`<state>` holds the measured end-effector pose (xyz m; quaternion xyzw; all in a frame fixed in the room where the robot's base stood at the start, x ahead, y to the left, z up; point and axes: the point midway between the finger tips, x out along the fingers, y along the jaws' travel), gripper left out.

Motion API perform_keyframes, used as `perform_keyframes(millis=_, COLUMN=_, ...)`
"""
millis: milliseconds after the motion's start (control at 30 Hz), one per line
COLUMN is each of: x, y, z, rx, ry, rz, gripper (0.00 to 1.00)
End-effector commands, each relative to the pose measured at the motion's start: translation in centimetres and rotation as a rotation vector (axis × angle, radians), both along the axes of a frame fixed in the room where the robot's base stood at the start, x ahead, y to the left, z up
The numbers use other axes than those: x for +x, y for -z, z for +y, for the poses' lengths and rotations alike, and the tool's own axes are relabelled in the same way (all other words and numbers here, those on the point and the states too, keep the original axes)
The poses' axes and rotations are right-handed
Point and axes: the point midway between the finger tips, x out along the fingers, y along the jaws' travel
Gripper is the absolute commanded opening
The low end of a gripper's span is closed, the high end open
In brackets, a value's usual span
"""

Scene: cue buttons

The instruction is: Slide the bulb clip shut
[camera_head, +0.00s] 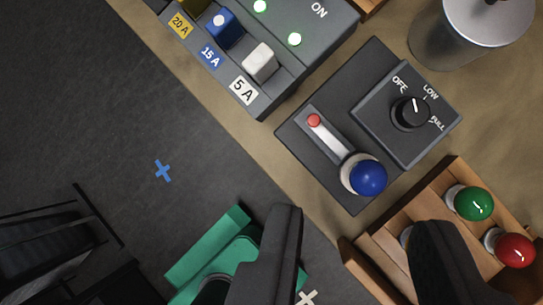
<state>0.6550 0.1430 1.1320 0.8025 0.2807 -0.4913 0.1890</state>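A dark base plate (355,75) holds a pale slotted strip (328,138) with a red knob (314,121) at its upper-left end. At the strip's lower-right end a blue bulb (370,178) sits in a whitish collar; I take the strip and knob for the bulb clip. The knob is at the end away from the bulb. My gripper (357,219) shows as two dark fingers at the bottom, wide apart. No object is gripped between the fingertips, which are in the picture below the bulb. The right finger hides part of a wooden tray.
A dial box (407,112) marked OFF, LOW, FULL sits right of the clip. A fuse box (285,70) is above. The wooden tray (373,273) holds green (474,204) and red (516,251) bulbs. A metal canister (460,35) stands top right. A teal piece (210,246) lies lower left.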

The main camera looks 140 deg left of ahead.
Motion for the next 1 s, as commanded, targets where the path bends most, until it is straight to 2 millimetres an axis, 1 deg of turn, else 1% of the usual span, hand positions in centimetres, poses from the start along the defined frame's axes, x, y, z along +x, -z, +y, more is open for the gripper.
perform_keyframes(millis=33, x=0.0, y=1.4, z=0.5, rx=-0.009, ry=-0.020, rz=0.026, gripper=0.33)
perform_keyframes(millis=100, x=-0.1, y=2.6, z=0.8, rx=-0.017, ry=-0.041, rz=0.049, gripper=0.33)
perform_keyframes(millis=200, x=-0.2, y=3.6, z=1.1, rx=-0.024, ry=-0.057, rz=0.067, gripper=0.33)
perform_keyframes(millis=467, x=0.2, y=5.3, z=1.6, rx=-0.026, ry=-0.063, rz=0.074, gripper=0.33)
perform_keyframes(millis=567, x=0.5, y=6.5, z=1.9, rx=-0.027, ry=-0.063, rz=0.075, gripper=0.33)
perform_keyframes(millis=1000, x=2.6, y=13.5, z=3.8, rx=-0.026, ry=-0.062, rz=0.074, gripper=0.33)
